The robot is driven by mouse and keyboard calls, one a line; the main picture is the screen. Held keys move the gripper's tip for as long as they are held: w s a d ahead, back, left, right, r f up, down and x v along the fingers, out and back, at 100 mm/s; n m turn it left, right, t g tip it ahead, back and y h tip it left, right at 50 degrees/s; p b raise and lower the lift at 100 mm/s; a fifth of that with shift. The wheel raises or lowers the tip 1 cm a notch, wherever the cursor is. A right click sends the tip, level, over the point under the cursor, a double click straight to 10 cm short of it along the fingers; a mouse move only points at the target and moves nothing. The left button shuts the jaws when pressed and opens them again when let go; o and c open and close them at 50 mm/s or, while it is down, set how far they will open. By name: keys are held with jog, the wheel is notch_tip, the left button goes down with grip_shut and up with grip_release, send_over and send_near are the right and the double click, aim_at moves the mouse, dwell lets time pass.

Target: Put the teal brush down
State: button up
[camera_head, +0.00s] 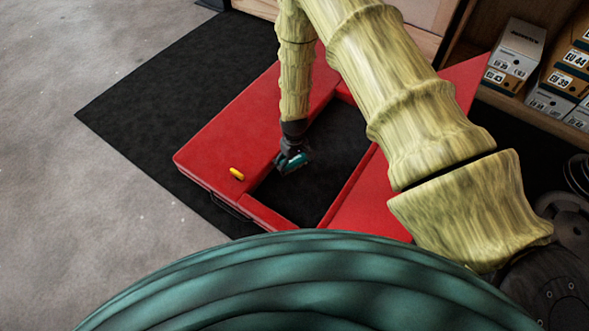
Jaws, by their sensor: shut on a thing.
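My gripper (291,158) is at the end of my arm, near the middle of the view. It is shut on the teal brush (298,162), of which only a small teal part shows between the dark fingers. The gripper and brush are at the inner edge of the red pad (222,137), by the dark opening in it. I cannot tell whether the brush touches anything below it.
A small yellow object (237,174) lies on the red pad, left of my gripper. A black mat (147,100) lies under the pad on the grey floor (60,180). Shoe boxes (516,55) stand on a wooden shelf at the upper right.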

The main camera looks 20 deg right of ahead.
aim_at(294, 167)
jog(key=shift+f+b, duration=0.7)
jog(key=shift+f, duration=0.95)
jog(key=shift+f, duration=0.15)
jog(key=o, duration=1)
notch_tip(294, 167, up, 12)
jog(key=p, duration=0.5)
jog(key=shift+p, duration=0.35)
jog(key=shift+r, duration=0.2)
jog(key=s+d+r+m+p, duration=0.1)
jog(key=s+r+p, duration=1.6)
jog(key=s+p, duration=0.1)
jog(key=s+d+r+m+p, duration=0.2)
jog(key=s+r+p, duration=1.6)
jog(key=shift+d+r+m, duration=0.15)
jog(key=shift+d+m, duration=0.1)
jog(key=shift+m, duration=0.05)
